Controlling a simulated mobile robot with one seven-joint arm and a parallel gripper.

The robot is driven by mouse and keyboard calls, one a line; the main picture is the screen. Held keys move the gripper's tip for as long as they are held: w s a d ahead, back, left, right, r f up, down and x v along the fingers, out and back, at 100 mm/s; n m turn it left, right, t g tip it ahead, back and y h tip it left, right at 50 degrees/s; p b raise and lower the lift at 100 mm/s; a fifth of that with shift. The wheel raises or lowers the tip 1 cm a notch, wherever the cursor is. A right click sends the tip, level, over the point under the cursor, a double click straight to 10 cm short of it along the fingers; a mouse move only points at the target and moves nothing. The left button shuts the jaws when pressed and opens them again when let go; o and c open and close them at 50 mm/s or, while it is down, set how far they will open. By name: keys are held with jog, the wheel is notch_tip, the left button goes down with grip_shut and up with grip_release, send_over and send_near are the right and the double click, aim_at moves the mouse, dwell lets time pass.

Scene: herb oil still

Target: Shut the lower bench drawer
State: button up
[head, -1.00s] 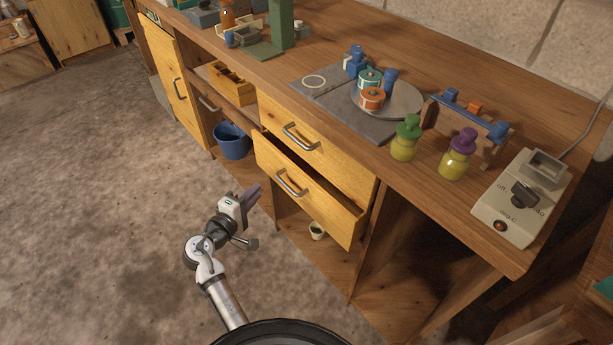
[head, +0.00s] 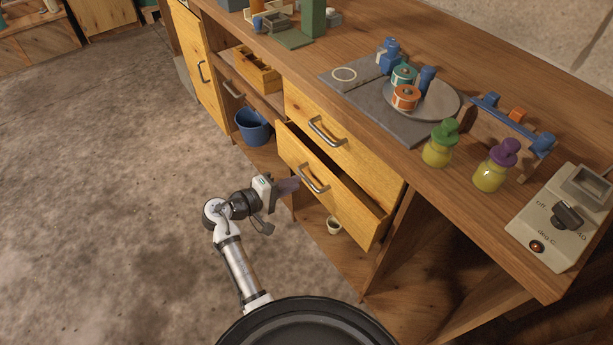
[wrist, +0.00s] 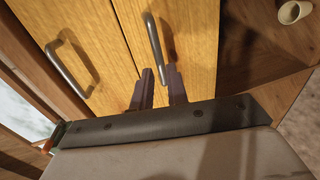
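The lower bench drawer (head: 335,195) is partly pulled out below the upper drawer (head: 350,135); its dark inside shows along the top. Its metal bar handle (head: 313,180) is on the front face. My gripper (head: 294,185) is at the drawer front, just left of this handle. In the wrist view, the lower drawer front (wrist: 190,40) fills the middle. My gripper's two dark fingers (wrist: 162,86) are apart, pointing at the front, with the near end of the handle (wrist: 155,48) between or just beyond their tips. I cannot tell whether they touch it.
The upper drawer looks closed; its handle (wrist: 68,68) shows in the wrist view. A small cup (head: 334,225) stands on the shelf below the drawer. A blue bucket (head: 252,127) stands left of the drawers. Bottles and a control box (head: 562,218) are on the bench top. The floor left is clear.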

aim_at(306, 177)
jog(key=shift+x, duration=2.65)
grip_shut()
